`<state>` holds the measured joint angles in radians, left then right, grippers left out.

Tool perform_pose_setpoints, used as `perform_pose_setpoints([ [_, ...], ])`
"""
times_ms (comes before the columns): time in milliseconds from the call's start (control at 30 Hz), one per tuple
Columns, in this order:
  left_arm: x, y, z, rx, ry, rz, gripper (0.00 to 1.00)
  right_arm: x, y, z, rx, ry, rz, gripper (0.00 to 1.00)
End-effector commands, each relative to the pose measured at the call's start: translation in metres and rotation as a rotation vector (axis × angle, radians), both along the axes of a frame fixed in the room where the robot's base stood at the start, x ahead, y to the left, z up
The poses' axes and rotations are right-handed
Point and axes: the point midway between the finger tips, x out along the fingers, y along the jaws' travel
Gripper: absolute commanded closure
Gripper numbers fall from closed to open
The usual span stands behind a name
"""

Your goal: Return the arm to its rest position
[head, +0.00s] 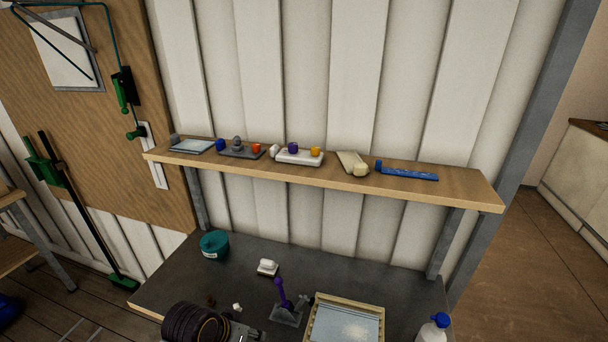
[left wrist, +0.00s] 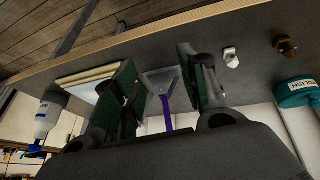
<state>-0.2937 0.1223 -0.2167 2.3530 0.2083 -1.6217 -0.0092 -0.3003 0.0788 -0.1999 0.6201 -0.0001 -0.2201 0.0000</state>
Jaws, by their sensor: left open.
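My left gripper (left wrist: 158,72) shows in the left wrist view with its two dark green fingers apart and nothing held between them. My right gripper is in neither view.
A wooden shelf (head: 325,180) with several small items runs above the dark bench (head: 180,275).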

Motion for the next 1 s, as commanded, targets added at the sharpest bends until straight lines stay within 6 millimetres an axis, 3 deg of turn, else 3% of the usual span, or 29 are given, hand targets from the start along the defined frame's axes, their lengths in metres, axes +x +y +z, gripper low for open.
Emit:
perform_pose_setpoints([
  [400,-0.05,0.054,-0.026,0.115,0.046,0.119,0.58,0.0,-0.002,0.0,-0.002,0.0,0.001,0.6],
  [867,-0.077,0.082,-0.033,0.186,0.069,0.173,0.58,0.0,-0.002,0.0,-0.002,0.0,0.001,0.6],
  [1000,-0.075,0.083,-0.046,0.189,0.073,0.174,0.58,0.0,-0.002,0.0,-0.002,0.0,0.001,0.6],
])
